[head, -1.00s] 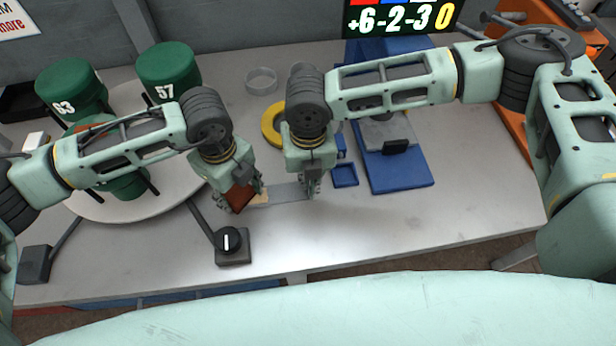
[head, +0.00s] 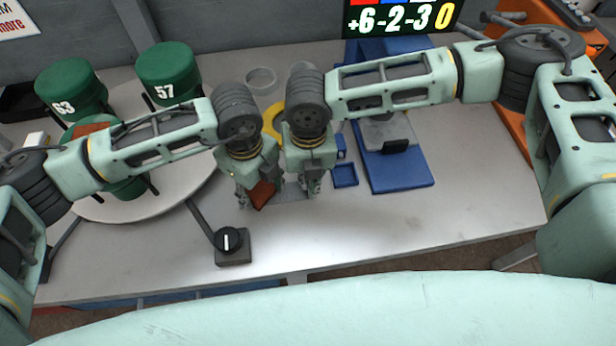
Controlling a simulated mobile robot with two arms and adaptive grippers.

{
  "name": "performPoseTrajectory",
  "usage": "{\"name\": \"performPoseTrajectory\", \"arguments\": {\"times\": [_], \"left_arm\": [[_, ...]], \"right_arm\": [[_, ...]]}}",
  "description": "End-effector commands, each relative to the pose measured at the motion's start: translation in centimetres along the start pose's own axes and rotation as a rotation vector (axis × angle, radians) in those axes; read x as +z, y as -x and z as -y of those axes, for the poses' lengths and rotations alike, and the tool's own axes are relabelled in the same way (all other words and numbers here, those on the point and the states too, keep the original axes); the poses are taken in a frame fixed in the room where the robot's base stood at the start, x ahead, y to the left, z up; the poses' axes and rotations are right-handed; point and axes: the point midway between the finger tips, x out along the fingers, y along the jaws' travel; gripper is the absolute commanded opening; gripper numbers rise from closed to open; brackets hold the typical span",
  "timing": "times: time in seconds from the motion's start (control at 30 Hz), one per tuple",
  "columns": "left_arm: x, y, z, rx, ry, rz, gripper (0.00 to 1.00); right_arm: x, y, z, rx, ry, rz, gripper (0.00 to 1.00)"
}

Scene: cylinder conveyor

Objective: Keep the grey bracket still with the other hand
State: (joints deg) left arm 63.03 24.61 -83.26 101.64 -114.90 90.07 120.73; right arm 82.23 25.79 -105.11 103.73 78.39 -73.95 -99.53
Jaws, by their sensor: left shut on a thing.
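The grey bracket (head: 292,192) is a flat grey piece on the table, and only a short part of it shows between my two grippers. My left gripper (head: 258,198) is shut on a reddish-brown block (head: 262,194) and holds it at the bracket's left end. My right gripper (head: 313,192) is at the bracket's right end, fingers pointing down. Whether its fingers grip the bracket or only touch it is too small to tell. The two grippers are close side by side, and they hide much of the bracket.
A round white turntable (head: 165,198) with green numbered cylinders (head: 168,72) stands at left. A black knob box (head: 231,245) is in front. A yellow ring (head: 273,118) lies behind the grippers. A blue fixture (head: 408,181) and small blue tray (head: 345,176) are at right. The front right table is clear.

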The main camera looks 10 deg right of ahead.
Motion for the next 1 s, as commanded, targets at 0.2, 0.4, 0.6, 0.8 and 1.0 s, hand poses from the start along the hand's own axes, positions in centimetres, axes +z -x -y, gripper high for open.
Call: {"name": "performPoseTrajectory", "arguments": {"times": [0.2,0.4,0.6,0.8,1.0], "left_arm": [[0.1,-0.1,-0.1,-0.001,0.0,-0.002,0.24],[0.9,-0.1,-1.0,0.001,0.001,-0.001,0.24],[1.8,-0.1,-1.9,0.003,0.001,0.0,0.24],[2.8,-0.1,-2.8,0.003,0.002,0.001,0.24],[3.3,-0.1,-3.4,0.003,0.0,0.001,0.24]], "right_arm": [[-0.1,-0.1,0.0,0.001,0.001,-0.002,0.0],[-0.1,-0.1,0.0,0.0,0.001,-0.002,0.0],[-0.1,-0.1,0.0,-0.001,0.001,-0.002,0.0],[-0.1,-0.1,0.0,-0.001,0.0,-0.002,0.0],[-0.1,-0.1,0.1,-0.002,0.0,-0.001,0.0]]}}
